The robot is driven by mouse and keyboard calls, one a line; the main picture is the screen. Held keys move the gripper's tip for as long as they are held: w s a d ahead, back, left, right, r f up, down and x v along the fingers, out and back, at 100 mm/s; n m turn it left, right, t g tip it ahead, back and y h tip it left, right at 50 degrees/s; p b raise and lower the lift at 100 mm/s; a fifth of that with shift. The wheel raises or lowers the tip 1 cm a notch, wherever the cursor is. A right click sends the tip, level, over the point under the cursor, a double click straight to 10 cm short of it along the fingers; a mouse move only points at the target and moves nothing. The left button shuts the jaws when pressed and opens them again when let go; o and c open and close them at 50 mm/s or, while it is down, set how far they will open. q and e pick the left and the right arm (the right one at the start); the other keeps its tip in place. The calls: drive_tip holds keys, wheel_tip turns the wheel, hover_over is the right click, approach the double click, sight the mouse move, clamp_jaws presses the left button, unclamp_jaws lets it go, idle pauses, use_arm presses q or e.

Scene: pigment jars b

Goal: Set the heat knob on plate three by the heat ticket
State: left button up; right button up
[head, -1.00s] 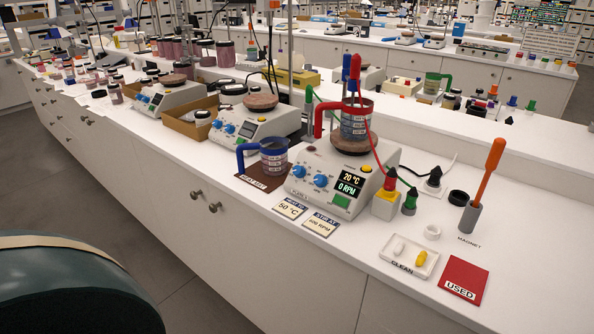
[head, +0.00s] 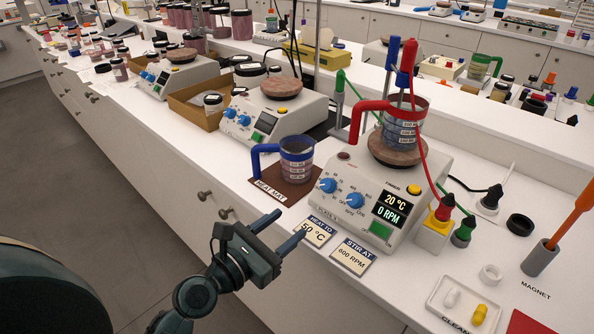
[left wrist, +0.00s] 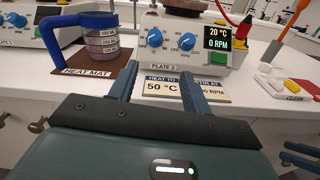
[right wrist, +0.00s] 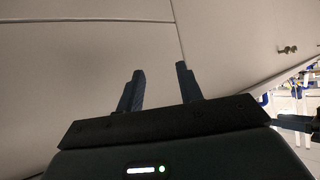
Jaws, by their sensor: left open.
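Plate three (head: 385,230) is a white hot plate with two blue knobs on its front. Its display (head: 391,207) reads 20 °C and 0 RPM. The heat ticket (head: 316,232) reads "HEAT TO 50 °C" and lies before the plate. My left gripper (head: 290,222) is open and empty, beside the ticket and short of the knobs. In the left wrist view both knobs stand beyond its fingers. My right gripper (right wrist: 160,70) is open and empty, facing the cabinet fronts.
The stir ticket (head: 353,256) reads 600 RPM. A blue-handled jug (head: 297,160) stands on the heat mat (head: 268,192) left of the plate. A red-handled jug (head: 406,122) stands on the plate top, with probes and cables. A clean tray (head: 463,303) lies at right.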

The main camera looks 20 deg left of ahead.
sight(325, 185)
use_arm(q)
drive_tip(key=shift+n, duration=0.9)
drive_tip(key=x, duration=0.4)
drive_tip(key=r+p+x, duration=0.1)
drive_tip(key=x, duration=0.3)
drive_tip(key=a+x, duration=0.1)
drive_tip(key=x, duration=0.2)
drive_tip(key=shift+w+d+r, duration=0.1)
drive_tip(key=shift+w+r, duration=0.25)
drive_tip(key=shift+w, duration=0.25)
drive_tip(key=shift+w+d+t+p, duration=0.2)
drive_tip(key=shift+w+t+p, duration=0.1)
drive_tip(key=shift+w, duration=0.4)
use_arm(e)
drive_tip(key=shift+w, duration=0.1)
use_arm(q)
drive_tip(key=shift+c, duration=0.2)
drive_tip(key=c, duration=0.5)
drive_tip(key=shift+f, duration=0.1)
drive_tip(key=c, duration=0.5)
use_arm(e)
drive_tip(key=shift+s+d+f+g, duration=0.1)
drive_tip(key=shift+s+f+g, duration=0.05)
drive_tip(key=shift+s+g, duration=0.2)
use_arm(q)
drive_tip(key=shift+o, duration=0.2)
drive_tip(key=shift+m+b, duration=0.3)
drive_tip(key=shift+m, duration=0.1)
use_arm(e)
drive_tip(key=shift+f, duration=0.2)
